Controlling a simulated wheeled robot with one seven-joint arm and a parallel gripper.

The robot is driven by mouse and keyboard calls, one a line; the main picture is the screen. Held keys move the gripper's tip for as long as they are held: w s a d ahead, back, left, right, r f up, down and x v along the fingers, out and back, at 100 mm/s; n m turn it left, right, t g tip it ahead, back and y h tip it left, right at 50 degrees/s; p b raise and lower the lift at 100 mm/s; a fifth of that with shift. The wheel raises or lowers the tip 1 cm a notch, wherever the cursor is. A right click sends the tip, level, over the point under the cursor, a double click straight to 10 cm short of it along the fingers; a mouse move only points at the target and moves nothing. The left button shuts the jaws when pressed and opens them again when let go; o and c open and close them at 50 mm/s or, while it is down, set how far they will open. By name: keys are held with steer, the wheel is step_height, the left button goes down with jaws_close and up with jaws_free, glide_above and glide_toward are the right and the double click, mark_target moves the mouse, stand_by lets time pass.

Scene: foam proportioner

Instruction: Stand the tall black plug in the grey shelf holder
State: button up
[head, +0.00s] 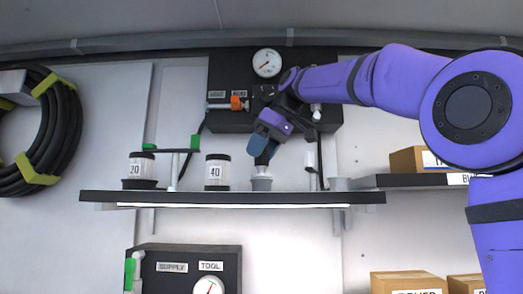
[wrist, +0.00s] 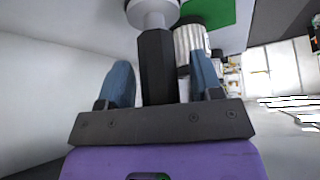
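The tall black plug (wrist: 157,68) has flat sides and stands between my gripper's two blue fingers in the wrist view. A gap shows beside it, clearest on the right, so my gripper (wrist: 163,82) looks open around it. In the head view my gripper (head: 265,143) is tilted above the shelf, and the plug's dark end (head: 262,160) shows below the fingers. The grey holder (head: 261,183) stands on the shelf directly under it. In the wrist view the plug's far end meets the holder's pale neck (wrist: 153,18); how deep it sits is hidden.
The shelf (head: 230,198) also carries jars marked 20 (head: 140,168) and 40 (head: 217,172), and a small grey cup (head: 339,184) at right. A black panel with a gauge (head: 267,63) is behind my gripper. A white ribbed part (wrist: 190,43) is near the right finger.

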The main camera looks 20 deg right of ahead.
steer(key=shift+r, duration=0.5)
steer(key=v, duration=1.2)
steer(key=shift+r, duration=0.1)
